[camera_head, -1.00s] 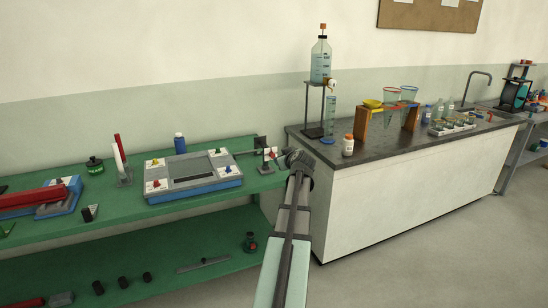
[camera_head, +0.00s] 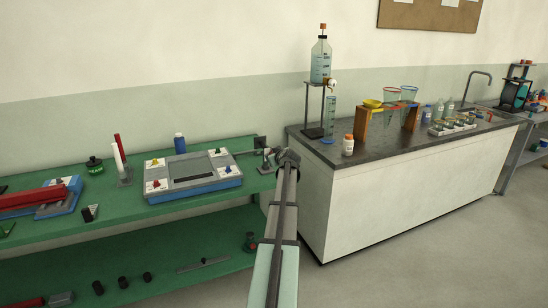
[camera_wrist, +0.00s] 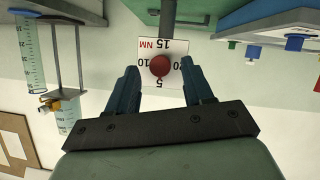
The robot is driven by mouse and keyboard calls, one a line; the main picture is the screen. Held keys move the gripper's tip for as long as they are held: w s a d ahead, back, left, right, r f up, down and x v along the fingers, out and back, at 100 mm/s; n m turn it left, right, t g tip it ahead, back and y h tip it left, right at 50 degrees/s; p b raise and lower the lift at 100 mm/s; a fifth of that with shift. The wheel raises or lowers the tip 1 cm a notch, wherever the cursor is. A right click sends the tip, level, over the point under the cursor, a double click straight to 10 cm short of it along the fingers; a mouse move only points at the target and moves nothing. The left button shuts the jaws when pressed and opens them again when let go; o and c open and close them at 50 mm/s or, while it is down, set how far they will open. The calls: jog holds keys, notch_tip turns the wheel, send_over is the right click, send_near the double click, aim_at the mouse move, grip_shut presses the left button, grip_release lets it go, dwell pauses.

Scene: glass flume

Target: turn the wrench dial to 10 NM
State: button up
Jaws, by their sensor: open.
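The wrench dial (camera_wrist: 183,86) is a white plate in the wrist view, marked 5, 10, 15, 20 and NM. A round red knob (camera_wrist: 159,65) sits at its middle. I cannot make out which number the knob points to. A grey shaft (camera_wrist: 168,20) runs from the plate. My gripper (camera_wrist: 163,76) is open, with one dark finger on each side of the knob in the picture; I see no contact. In the head view my gripper (camera_head: 280,157) is at the right end of the green bench, beside the small dial plate (camera_head: 266,166), and partly hides it.
A blue and grey box with coloured knobs (camera_head: 192,175) lies on the green bench (camera_head: 110,208) left of the dial. A dark-topped counter (camera_head: 350,160) with a bottle stand (camera_head: 307,105) and a white bottle (camera_head: 348,145) stands close on the right.

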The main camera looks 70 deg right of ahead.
jog(key=shift+w+d+f, duration=0.15)
jog(key=shift+w+d, duration=0.1)
jog(key=shift+d, duration=0.05)
grip_shut()
dwell(0.5)
